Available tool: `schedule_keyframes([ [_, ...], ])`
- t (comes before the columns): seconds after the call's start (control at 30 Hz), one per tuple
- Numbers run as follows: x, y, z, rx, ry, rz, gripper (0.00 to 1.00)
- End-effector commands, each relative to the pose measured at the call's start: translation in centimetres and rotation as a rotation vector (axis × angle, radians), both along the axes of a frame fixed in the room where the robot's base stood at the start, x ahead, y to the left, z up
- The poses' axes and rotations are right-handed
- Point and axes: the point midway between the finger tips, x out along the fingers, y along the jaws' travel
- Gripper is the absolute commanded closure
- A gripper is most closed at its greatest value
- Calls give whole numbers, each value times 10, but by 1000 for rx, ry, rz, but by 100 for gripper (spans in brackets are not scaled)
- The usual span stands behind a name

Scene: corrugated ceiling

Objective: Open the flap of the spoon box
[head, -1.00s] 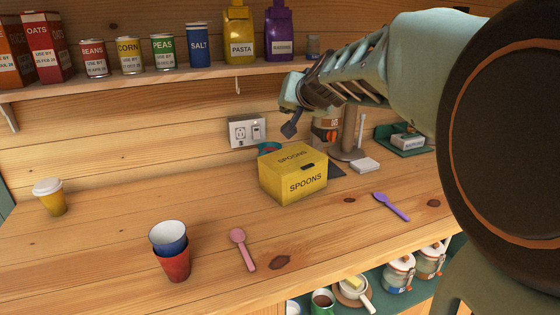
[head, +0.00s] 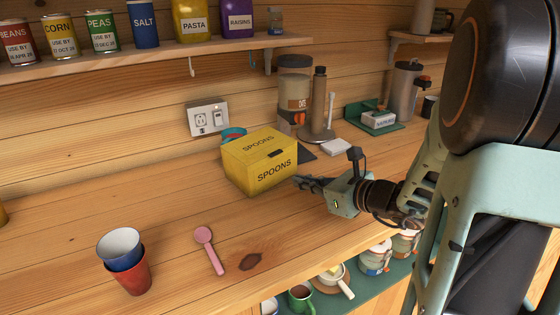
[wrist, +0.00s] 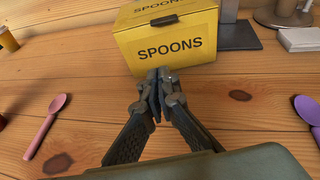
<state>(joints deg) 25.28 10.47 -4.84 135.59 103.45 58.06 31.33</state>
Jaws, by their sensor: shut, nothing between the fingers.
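The yellow spoon box (head: 262,178) stands on the wooden counter, marked SPOONS on its front and top. Its top flap (head: 259,145) is closed, with a dark tab or slot at the front top edge. In the wrist view the box (wrist: 185,52) is straight ahead, with the dark tab (wrist: 164,20) above the lettering. My gripper (head: 300,182) is shut and empty, low in front of the box near its lower right front. In the wrist view my gripper's fingertips (wrist: 158,76) are together at the lower front edge; whether they touch it I cannot tell.
A pink spoon (head: 209,250) and stacked blue and red cups (head: 127,262) are at the front left. A purple spoon (wrist: 307,112) lies to the right. Behind the box are a teal-rimmed item (head: 233,134) and a dispenser (head: 294,90). A shelf of tins runs above.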

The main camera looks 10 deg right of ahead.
Motion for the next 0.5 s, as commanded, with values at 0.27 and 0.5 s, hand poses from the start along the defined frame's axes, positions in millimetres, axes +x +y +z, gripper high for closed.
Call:
schedule_keyframes([
  [0.27,19,10,-9,34,5,-18,100],
  [0.5,61,35,-26,30,5,-15,100],
])
